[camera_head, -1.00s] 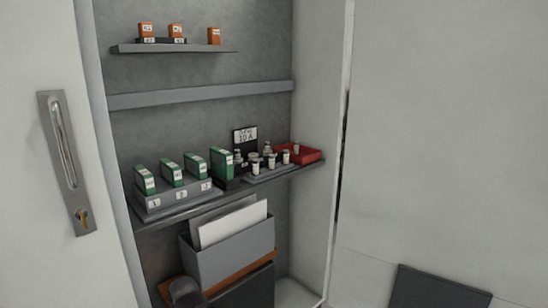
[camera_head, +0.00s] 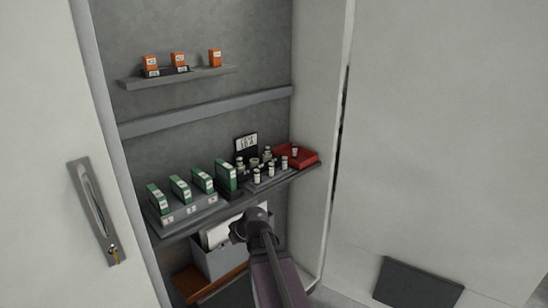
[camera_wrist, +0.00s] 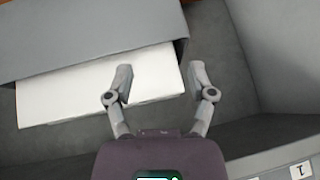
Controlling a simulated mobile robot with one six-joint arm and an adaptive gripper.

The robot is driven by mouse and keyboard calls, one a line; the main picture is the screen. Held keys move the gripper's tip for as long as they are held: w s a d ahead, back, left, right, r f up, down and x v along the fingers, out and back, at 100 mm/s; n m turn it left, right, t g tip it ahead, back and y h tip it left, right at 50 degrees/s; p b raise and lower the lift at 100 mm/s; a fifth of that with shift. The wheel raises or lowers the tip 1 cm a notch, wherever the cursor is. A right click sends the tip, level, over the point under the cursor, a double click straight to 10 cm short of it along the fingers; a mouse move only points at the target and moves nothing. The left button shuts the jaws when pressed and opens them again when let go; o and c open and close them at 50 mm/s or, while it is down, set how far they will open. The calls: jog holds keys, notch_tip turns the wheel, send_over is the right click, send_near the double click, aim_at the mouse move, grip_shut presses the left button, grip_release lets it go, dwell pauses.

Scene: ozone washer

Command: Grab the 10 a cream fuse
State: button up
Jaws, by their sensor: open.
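Several small cream fuses (camera_head: 257,176) stand upright on a grey holder on the cabinet's middle shelf, in front of a black sign (camera_head: 246,143) that reads 10 A. One more cream fuse (camera_head: 295,152) stands in the red tray (camera_head: 308,161) at the right. Which of them carry a 10 A marking is too small to read. My gripper (camera_wrist: 158,72) is open and empty in the wrist view, with white sheets behind its fingers. In the head view my arm reaches up from below, its end just under the shelf and below the fuses.
Green boxes (camera_head: 180,189) stand in a grey rack left of the fuses. Orange boxes (camera_head: 179,60) sit on the upper shelf (camera_head: 205,77). Below the middle shelf (camera_head: 222,212), a grey file box (camera_head: 222,263) holds white sheets. The cabinet's right wall (camera_head: 318,120) rises close beside the red tray.

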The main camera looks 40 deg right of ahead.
jog(key=d+r+t+p, duration=0.1)
jog(key=d+r+p, duration=0.2)
jog(key=d+r, duration=0.1)
jog(key=d+r+t+h+p, duration=0.1)
jog(key=d+r+p, duration=0.2)
jog(key=d+r, duration=0.1)
jog(key=d+r+t+p, duration=0.1)
jog(key=d+r+p, duration=0.2)
jog(key=r, duration=0.3)
jog(key=shift+s+d+r+m+h+p, duration=0.1)
jog(key=shift+d+r+m+h+p, duration=0.1)
jog(key=shift+d, duration=0.25)
jog(key=shift+s+d+r+m+h+p, duration=0.1)
jog(key=shift+d+m+h+p, duration=0.1)
jog(key=shift+d, duration=0.25)
jog(key=m+t+h+p, duration=0.1)
jog(key=t+h+p, duration=0.1)
jog(key=p, duration=0.5)
send_near(272, 164)
jog(key=v, duration=0.3)
jog(key=shift+s+f, duration=0.15)
jog(key=shift+s, duration=0.15)
jog(key=b+x, duration=0.4)
jog(key=x, duration=0.3)
jog(key=shift+w+f, duration=0.2)
jog(key=shift+w, duration=0.15)
jog(key=shift+w+f+b, duration=0.15)
jog(key=shift+w+b, duration=0.15)
jog(key=shift+w, duration=0.15)
